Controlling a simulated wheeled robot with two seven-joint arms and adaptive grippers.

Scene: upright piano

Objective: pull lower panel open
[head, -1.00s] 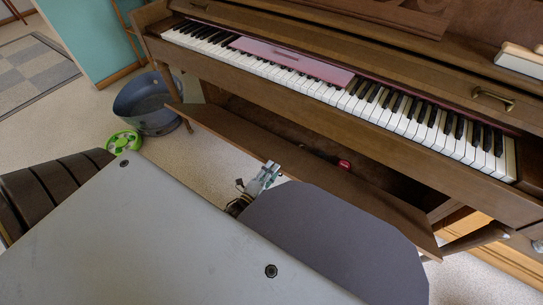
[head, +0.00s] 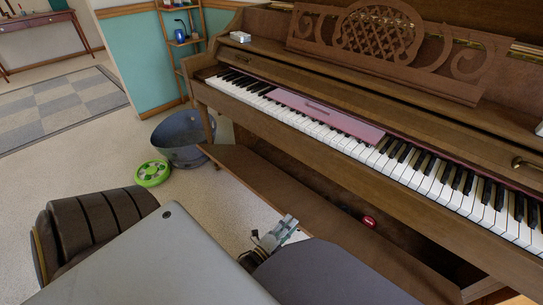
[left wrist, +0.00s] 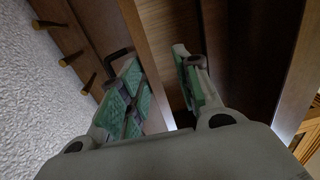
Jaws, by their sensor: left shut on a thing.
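The lower panel (head: 340,238) is a long brown board below the keyboard. It leans outward from the piano (head: 440,228), and a dark opening shows behind it. My left gripper (head: 276,234) is at the panel's outer edge in the head view. In the left wrist view, the left gripper (left wrist: 160,88) has its green-padded fingers on either side of the panel's edge (left wrist: 148,55), shut on it. Part of the panel is hidden behind my own body in the head view. My right gripper is not in view.
A small red object (head: 369,221) sits in the opening behind the panel. A grey-blue bin (head: 180,140) and a green round toy (head: 152,174) stand on the carpet at left. A brown ribbed seat (head: 95,232) is at lower left. The carpet between is free.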

